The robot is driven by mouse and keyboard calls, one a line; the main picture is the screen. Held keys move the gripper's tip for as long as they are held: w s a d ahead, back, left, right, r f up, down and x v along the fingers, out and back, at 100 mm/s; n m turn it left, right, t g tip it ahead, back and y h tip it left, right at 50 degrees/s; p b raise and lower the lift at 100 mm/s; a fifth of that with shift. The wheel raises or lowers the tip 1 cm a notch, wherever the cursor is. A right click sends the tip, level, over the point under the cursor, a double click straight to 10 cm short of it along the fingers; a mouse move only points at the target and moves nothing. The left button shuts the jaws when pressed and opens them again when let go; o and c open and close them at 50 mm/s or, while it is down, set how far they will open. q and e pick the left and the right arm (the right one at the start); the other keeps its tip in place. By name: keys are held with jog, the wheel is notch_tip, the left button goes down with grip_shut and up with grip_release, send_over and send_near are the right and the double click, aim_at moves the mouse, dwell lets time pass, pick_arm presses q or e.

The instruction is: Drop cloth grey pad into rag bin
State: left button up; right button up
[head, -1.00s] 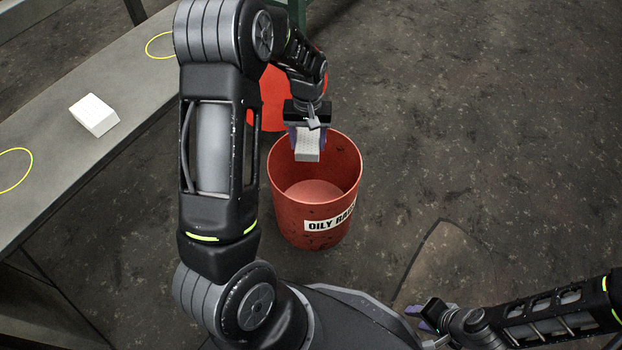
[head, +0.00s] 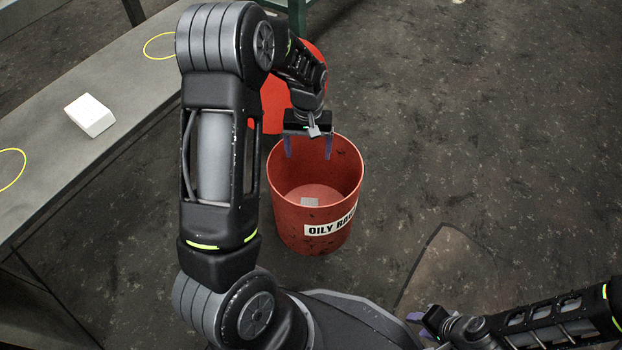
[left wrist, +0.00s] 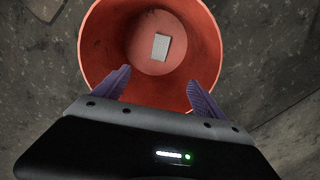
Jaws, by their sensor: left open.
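The grey pad (head: 309,201) lies inside the red rag bin (head: 287,220), whose label starts "OILY". In the left wrist view the pad (left wrist: 161,47) rests at the bottom of the bin (left wrist: 100,45), apart from its walls. My left gripper (head: 308,156) is above the bin's opening with its purple fingers spread and nothing between them. The fingers (left wrist: 160,85) also show open in the left wrist view. My right gripper (head: 418,317) is low at the bottom right, away from the bin; its jaws are too small and turned to read.
A white block (head: 90,114) sits on a long grey bench (head: 50,165) at the left, between yellow rings marked on the bench. A red round lid (head: 273,105) stands behind the bin, partly hidden by my left arm. The floor (head: 480,130) to the right is clear.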

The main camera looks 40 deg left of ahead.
pick_arm(q)
notch_tip(320, 180, up, 8)
jog(key=p, duration=0.3)
dwell(0.3)
jog(key=shift+f, duration=0.15)
dwell(0.6)
